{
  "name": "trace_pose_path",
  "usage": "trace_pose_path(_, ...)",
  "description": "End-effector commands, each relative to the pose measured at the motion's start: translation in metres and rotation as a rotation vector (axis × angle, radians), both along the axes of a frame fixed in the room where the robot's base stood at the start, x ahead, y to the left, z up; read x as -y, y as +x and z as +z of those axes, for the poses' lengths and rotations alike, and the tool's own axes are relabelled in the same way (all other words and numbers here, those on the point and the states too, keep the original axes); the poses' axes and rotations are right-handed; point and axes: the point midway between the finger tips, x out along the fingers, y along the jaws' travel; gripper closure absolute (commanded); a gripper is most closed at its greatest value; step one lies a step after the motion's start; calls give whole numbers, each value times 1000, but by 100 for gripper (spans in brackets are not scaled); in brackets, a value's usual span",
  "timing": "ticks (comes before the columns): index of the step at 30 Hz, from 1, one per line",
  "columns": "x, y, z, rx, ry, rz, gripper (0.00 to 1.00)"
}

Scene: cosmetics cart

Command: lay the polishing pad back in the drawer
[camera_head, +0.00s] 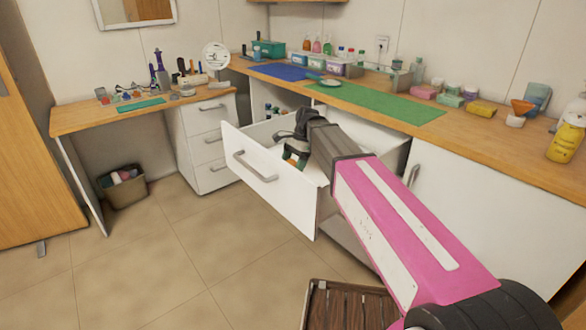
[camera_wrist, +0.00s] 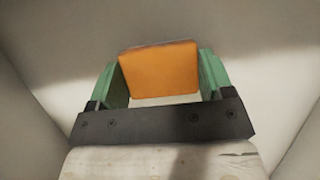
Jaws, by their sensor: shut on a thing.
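The polishing pad is an orange block (camera_wrist: 160,73) held between the two green fingers of my gripper (camera_wrist: 163,80) in the wrist view. My gripper (camera_head: 297,157) is shut on it. In the wrist view pale drawer surfaces (camera_wrist: 25,115) surround the pad. I cannot tell whether the pad touches the drawer floor.
The wooden counter (camera_head: 470,130) above the drawer holds a green mat (camera_head: 385,103), bottles and boxes. A second drawer unit (camera_head: 205,145) stands to the left. A dark slatted wooden item (camera_head: 345,308) is on the floor at the bottom.

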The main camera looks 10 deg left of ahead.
Motion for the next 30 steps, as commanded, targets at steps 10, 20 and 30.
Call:
trace_pose_path(10,0,0,-22,0,0,0,48)
trace_pose_path(20,0,0,-24,-1,-1,-1,1)
trace_pose_path(30,0,1,-18,0,0,-1,1)
